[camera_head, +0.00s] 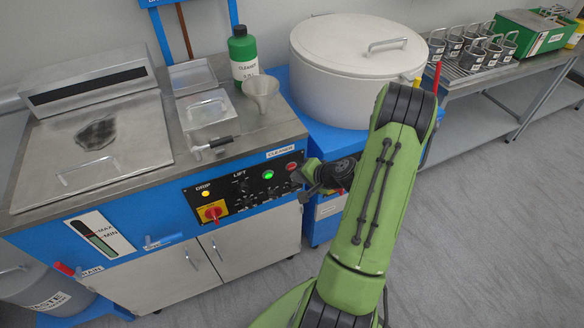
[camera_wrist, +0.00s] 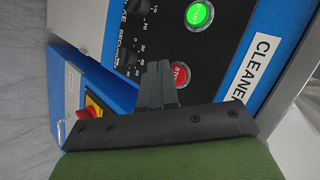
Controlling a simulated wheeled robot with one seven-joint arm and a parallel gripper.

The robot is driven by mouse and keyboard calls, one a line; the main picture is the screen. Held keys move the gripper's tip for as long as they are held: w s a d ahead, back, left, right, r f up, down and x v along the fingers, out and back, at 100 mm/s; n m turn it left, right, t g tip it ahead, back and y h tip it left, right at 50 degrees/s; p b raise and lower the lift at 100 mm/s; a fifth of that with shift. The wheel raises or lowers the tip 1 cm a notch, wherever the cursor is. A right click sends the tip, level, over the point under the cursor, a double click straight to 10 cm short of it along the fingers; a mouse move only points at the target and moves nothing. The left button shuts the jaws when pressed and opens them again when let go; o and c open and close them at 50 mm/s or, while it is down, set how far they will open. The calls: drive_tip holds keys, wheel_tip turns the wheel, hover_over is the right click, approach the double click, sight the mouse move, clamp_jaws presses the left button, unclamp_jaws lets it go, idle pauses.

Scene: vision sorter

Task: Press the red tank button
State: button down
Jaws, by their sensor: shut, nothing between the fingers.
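The red button (camera_head: 292,166) sits at the right end of the black control panel, right of the lit green button (camera_head: 268,175). In the wrist view the red button (camera_wrist: 181,73) is marked STOP and partly overlapped by my fingers; the green button (camera_wrist: 200,14) is marked START. My gripper (camera_head: 308,188) is in front of the panel's right end, just below and right of the red button. In the wrist view my gripper (camera_wrist: 159,66) has its fingers together, empty, with tips just left of the red button. I cannot tell whether they touch the panel.
A red rotary switch on a yellow plate (camera_head: 212,213) is at the panel's lower left, with a yellow lamp (camera_head: 206,194) above. A funnel (camera_head: 261,92) and green bottle (camera_head: 242,58) stand on the counter. A white lidded tank (camera_head: 340,85) stands behind my arm.

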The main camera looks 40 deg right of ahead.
drive_tip(key=shift+w, duration=0.1)
drive_tip(key=shift+w+d, duration=0.15)
drive_tip(key=shift+w, duration=0.2)
drive_tip(key=shift+w+d, duration=0.1)
drive_tip(key=shift+w, duration=0.3)
idle(0.6)
drive_tip(key=shift+s, duration=0.15)
drive_tip(key=shift+s+a+b, duration=0.25)
drive_tip(key=shift+s+b, duration=0.15)
drive_tip(key=shift+s, duration=0.25)
drive_tip(key=s+b, duration=0.1)
drive_tip(key=s, duration=0.1)
drive_tip(key=s+a+b, duration=0.1)
drive_tip(key=s, duration=0.2)
drive_tip(key=shift+a, duration=0.2)
drive_tip(key=shift+w, duration=0.1)
idle(0.6)
